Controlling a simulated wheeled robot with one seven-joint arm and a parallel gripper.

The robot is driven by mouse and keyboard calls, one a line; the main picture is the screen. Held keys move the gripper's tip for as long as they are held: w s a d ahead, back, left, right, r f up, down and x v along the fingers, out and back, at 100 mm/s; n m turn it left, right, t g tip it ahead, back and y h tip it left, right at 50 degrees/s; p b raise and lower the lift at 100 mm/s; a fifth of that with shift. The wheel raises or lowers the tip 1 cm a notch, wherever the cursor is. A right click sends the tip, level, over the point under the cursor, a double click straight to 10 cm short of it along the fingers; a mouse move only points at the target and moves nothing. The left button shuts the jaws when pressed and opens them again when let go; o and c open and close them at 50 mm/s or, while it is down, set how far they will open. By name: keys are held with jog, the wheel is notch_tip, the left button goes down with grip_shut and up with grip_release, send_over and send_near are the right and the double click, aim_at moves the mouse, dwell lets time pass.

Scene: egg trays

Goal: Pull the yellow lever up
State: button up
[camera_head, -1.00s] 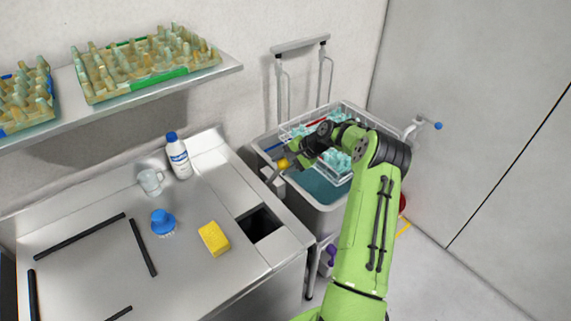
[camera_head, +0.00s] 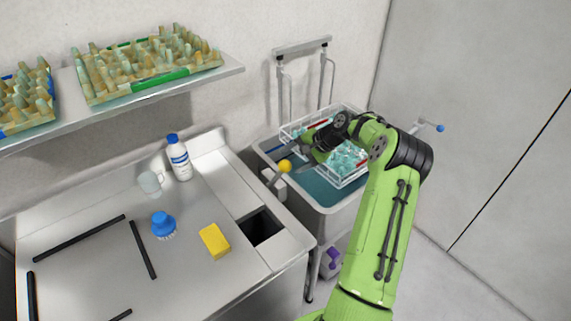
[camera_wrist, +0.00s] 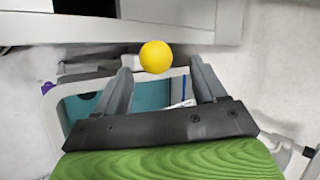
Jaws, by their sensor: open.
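The yellow lever knob (camera_head: 285,166) sits on a short arm at the left edge of the blue-filled basin (camera_head: 316,191). In the wrist view the yellow knob (camera_wrist: 156,57) lies just beyond the fingertips, between their lines and nearer the left finger. My gripper (camera_wrist: 163,77) is open and empty, with its two grey fingers apart. In the head view my gripper (camera_head: 305,165) is just right of the knob, its fingers partly hidden by my arm. I cannot tell whether a finger touches the knob.
A white wire basket (camera_head: 348,180) with teal items sits over the basin, under my arm. The metal counter at left holds a yellow sponge (camera_head: 214,240), a blue brush (camera_head: 163,224) and a white bottle (camera_head: 178,157). A blue-tipped handle (camera_head: 439,128) is on the right.

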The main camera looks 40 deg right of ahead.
jog(key=v, duration=1)
jog(key=shift+s+r, duration=0.15)
jog(key=shift+s, duration=0.05)
jog(key=shift+d, duration=0.1)
